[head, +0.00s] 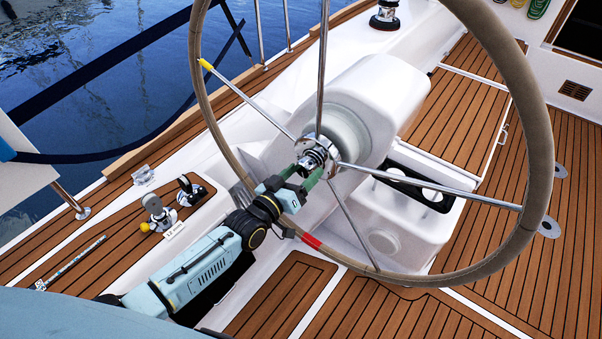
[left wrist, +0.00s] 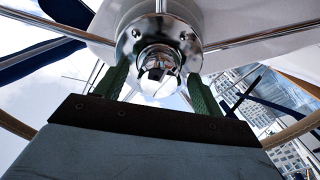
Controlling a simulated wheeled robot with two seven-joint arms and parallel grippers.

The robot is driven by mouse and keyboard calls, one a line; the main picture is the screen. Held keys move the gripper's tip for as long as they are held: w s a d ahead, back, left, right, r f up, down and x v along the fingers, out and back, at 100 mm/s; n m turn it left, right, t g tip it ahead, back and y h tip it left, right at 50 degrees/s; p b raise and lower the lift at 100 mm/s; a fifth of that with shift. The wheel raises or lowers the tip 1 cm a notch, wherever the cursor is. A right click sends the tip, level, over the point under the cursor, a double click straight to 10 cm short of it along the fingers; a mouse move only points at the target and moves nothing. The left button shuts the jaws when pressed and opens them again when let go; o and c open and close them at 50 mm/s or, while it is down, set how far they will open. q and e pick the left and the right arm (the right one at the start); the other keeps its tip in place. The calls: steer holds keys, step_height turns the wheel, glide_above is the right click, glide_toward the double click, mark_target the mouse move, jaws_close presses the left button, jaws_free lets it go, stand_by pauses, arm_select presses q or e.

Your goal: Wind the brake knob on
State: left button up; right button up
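The brake knob (head: 314,157) is a shiny chrome knob at the centre of the steering wheel's hub. In the left wrist view the knob (left wrist: 160,72) shows straight ahead, under the round chrome hub plate. My left gripper (head: 311,174) has green fingers and reaches up to the hub from the lower left. In the left wrist view its fingers (left wrist: 158,82) stand apart, one on each side of the knob, with a narrow gap showing at each side. Whether the tips lie level with the knob in depth is hard to tell. My right gripper is out of view.
The large wheel rim (head: 536,110) and its chrome spokes (head: 440,187) surround my left gripper, and one spoke passes close on its right. A white pedestal (head: 365,95) stands behind the hub. Winch controls (head: 158,212) sit at the lower left. Teak deck (head: 500,220) lies open to the right.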

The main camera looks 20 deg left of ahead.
arm_select(q)
steer(key=p+v, duration=0.2)
steer(key=v, duration=1.1)
steer(key=shift+s, duration=0.2)
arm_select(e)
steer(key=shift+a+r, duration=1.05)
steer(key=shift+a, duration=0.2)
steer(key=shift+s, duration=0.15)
